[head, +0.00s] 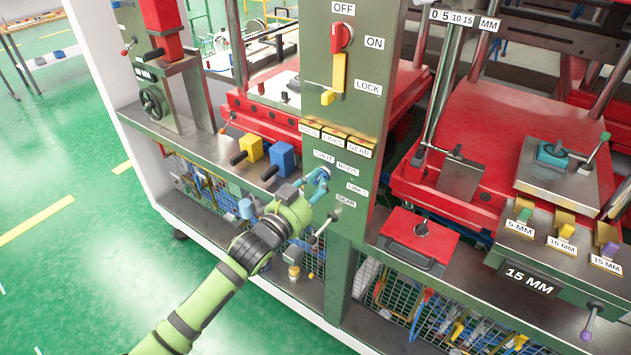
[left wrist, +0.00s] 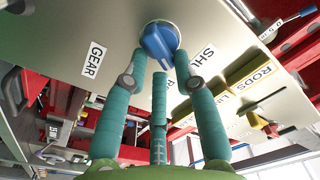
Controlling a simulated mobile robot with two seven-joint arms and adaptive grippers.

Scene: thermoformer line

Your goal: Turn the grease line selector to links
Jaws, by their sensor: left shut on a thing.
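The grease line selector is a blue knob (left wrist: 157,42) on a round pale base on the green panel. Its labels SHUT (head: 323,156), RODS (head: 348,168), LINKS (head: 357,188) and GEAR (head: 346,203) curve around its right side in the head view. My left gripper (head: 320,180) has its teal fingers closed around the knob, also seen in the left wrist view (left wrist: 160,75). The fingers hide much of the knob in the head view, and I cannot tell which label it points at. My right gripper is not in view.
Above the selector are yellow tags (head: 333,140) and a red and yellow OFF/ON/LOCK switch (head: 338,65). Yellow (head: 251,150) and blue (head: 283,157) blocks with black handles stand left of the panel. A small lever (head: 322,229) sticks out just below my gripper.

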